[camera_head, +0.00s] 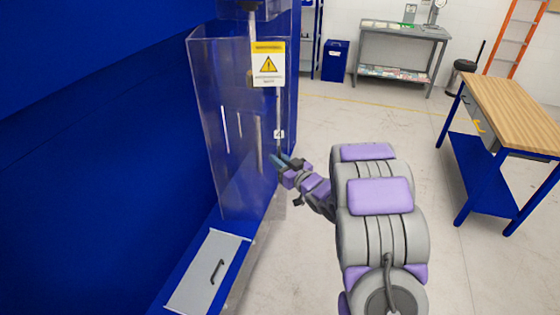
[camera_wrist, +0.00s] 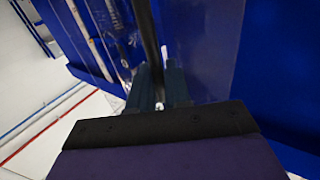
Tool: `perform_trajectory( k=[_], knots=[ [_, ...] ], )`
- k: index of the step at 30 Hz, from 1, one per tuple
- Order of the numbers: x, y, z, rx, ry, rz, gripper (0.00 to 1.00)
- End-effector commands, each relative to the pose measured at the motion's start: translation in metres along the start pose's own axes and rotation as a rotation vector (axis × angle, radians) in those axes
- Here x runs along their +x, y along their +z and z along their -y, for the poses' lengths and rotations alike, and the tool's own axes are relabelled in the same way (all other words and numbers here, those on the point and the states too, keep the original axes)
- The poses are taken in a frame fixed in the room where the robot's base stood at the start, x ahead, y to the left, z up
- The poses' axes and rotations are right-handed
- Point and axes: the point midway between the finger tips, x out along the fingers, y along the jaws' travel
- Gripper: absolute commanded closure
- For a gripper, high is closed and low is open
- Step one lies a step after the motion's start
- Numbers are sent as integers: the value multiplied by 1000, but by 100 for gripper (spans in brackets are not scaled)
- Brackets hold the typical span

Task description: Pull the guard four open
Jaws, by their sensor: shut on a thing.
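Guard four (camera_head: 235,130) is a clear, see-through panel box on the front of the blue machine. It bears a yellow warning sign (camera_head: 268,64) and a small "4" label (camera_head: 279,134) near its right edge. My gripper (camera_head: 283,161) is at that right edge, just below the label. In the wrist view, my gripper (camera_wrist: 160,77) has its two dark fingers on either side of a dark upright strip (camera_wrist: 146,32) of the guard and is shut on it. The exact contact is partly hidden between the fingers.
The blue machine wall (camera_head: 90,150) fills the left. A grey hatch with a black handle (camera_head: 217,271) lies below the guard. A wood-topped workbench (camera_head: 520,105) stands right, and a grey table (camera_head: 400,35) at the back. The floor between is clear.

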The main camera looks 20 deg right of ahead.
Motion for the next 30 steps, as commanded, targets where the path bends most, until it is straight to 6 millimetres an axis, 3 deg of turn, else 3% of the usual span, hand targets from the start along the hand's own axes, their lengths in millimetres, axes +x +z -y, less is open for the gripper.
perform_trajectory(
  k=[5, 6, 9, 19, 23, 30],
  knots=[
    [0, -1, 1, -1, -2, -3, 100],
    [0, -1, 1, -1, -1, -3, 81],
    [0, -1, 2, -1, -1, -2, 71],
    [-5, 0, 0, 0, 1, 0, 71],
    [-22, 0, -1, 2, 3, 1, 71],
    [-73, -1, -1, -1, 5, 1, 71]
  ],
)
